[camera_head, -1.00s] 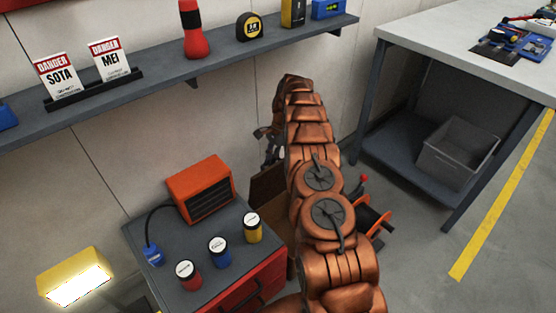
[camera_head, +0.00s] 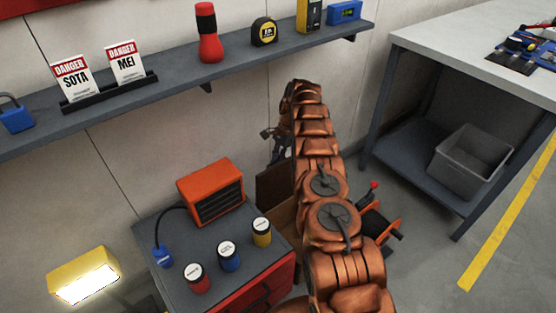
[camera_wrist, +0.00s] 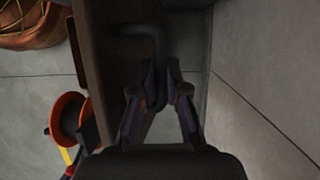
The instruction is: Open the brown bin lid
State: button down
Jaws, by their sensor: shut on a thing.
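The brown bin (camera_head: 287,213) stands between the red cabinet and my arm, which hides most of it. Its dark brown lid (camera_head: 273,185) shows as a steep panel near the wall, apparently raised; its exact angle is hard to tell. In the wrist view the lid (camera_wrist: 108,75) runs edge-on left of my fingers, with a dark bent handle (camera_wrist: 143,31) on it. My gripper (camera_wrist: 160,88) is shut on this handle. In the head view my gripper (camera_head: 274,142) is small, close to the wall just above the lid.
A red cabinet (camera_head: 266,283) with an orange heater (camera_head: 211,192) and several small cans stands left of the bin. An orange reel (camera_head: 380,221) is right of my arm. A wall shelf (camera_head: 225,72) runs above; a workbench (camera_head: 470,62) stands right.

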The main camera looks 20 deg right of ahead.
jog(key=shift+a+f, duration=0.15)
jog(key=shift+a, duration=0.05)
jog(key=c, duration=1.4)
grip_release()
jog(key=shift+o, duration=1.1)
jog(key=shift+d, duration=0.15)
notch_tip(320, 180, up, 10)
